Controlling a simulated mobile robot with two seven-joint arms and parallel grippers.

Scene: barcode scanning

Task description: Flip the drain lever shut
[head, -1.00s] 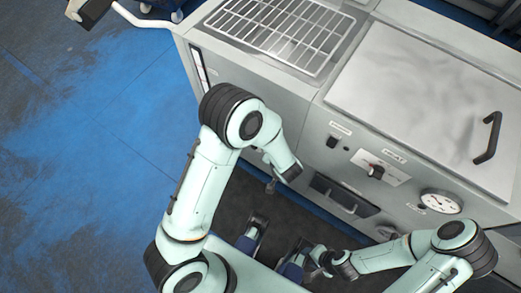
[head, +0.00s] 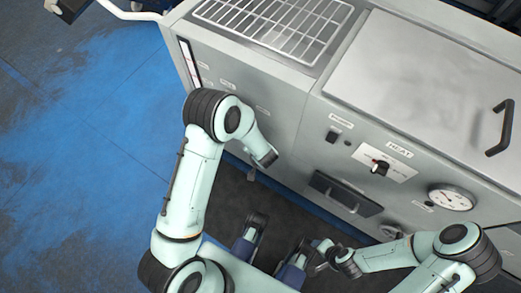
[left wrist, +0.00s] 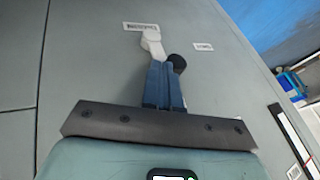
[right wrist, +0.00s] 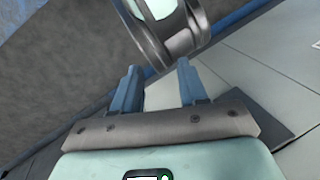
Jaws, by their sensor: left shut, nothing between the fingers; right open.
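In the left wrist view, a pale lever (left wrist: 152,43) sits on the grey front panel below a small label. A dark round knob (left wrist: 177,62) shows just right of my fingertips and may be its handle end. My left gripper (left wrist: 163,66) is shut and empty, with its blue fingertips at the lower part of the lever; I cannot tell whether they touch. In the head view, my left arm hides most of this spot. My right gripper (right wrist: 155,85) is open and empty in the right wrist view, away from the lever.
The grey cabinet (head: 290,125) has a wire rack (head: 275,28) and a lid with a black handle (head: 502,128) on top. Its front carries a red-tipped heat knob (head: 380,167), a dial gauge (head: 450,198) and a recessed dark pull (head: 345,193). Blue floor (head: 90,130) is open at left.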

